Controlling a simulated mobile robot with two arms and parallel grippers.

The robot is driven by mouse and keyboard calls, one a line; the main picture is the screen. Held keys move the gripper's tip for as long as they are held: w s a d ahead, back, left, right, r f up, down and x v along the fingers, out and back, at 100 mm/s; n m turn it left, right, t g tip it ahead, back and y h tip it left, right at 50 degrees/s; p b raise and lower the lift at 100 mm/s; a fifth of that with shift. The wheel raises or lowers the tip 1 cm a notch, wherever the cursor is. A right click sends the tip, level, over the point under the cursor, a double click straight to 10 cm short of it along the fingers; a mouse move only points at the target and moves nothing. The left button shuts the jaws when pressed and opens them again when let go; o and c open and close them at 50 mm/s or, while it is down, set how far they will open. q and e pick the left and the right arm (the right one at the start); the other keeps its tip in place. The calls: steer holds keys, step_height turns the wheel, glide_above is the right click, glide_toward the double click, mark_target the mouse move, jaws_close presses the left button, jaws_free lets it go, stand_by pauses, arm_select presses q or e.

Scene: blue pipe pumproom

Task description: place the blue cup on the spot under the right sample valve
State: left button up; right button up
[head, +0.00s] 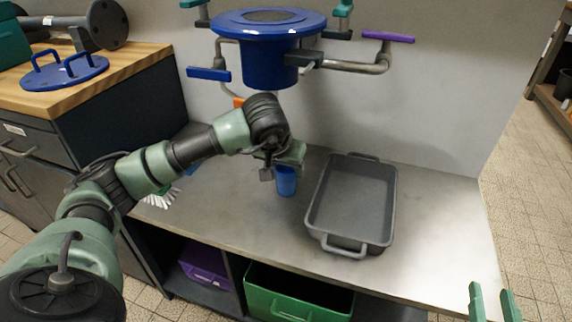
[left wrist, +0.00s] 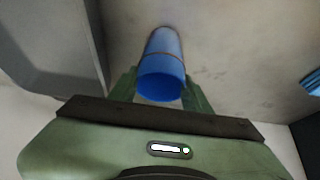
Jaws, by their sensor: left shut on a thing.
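The blue cup (head: 286,181) stands roughly upright at the middle of the steel counter, left of the grey tray. In the left wrist view the cup (left wrist: 161,68) lies between the two green fingers. My left gripper (head: 283,162) is shut on it; I cannot tell whether its base touches the counter. The valve with the purple handle (head: 388,38) is on the right of the blue flanged vessel (head: 269,50), the one with the blue handle (head: 209,74) on the left. No marked spot is clearly visible. My right gripper (head: 492,304) is open and empty at the lower right.
The grey tray (head: 382,215) fills the counter right of the cup. A white brush (head: 160,198) lies at the counter's left. A wooden-topped cabinet (head: 120,70) stands left. Purple (head: 205,266) and green (head: 275,296) crates sit below. The counter (head: 235,225) is clear in front of the cup.

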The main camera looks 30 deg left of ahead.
arm_select(q)
steer(key=shift+s+r, duration=0.15)
steer(key=shift+s, duration=0.05)
steer(key=shift+w+f, duration=0.1)
steer(key=shift+f, duration=0.1)
steer(key=o, duration=1.3)
steer(key=shift+o, duration=0.2)
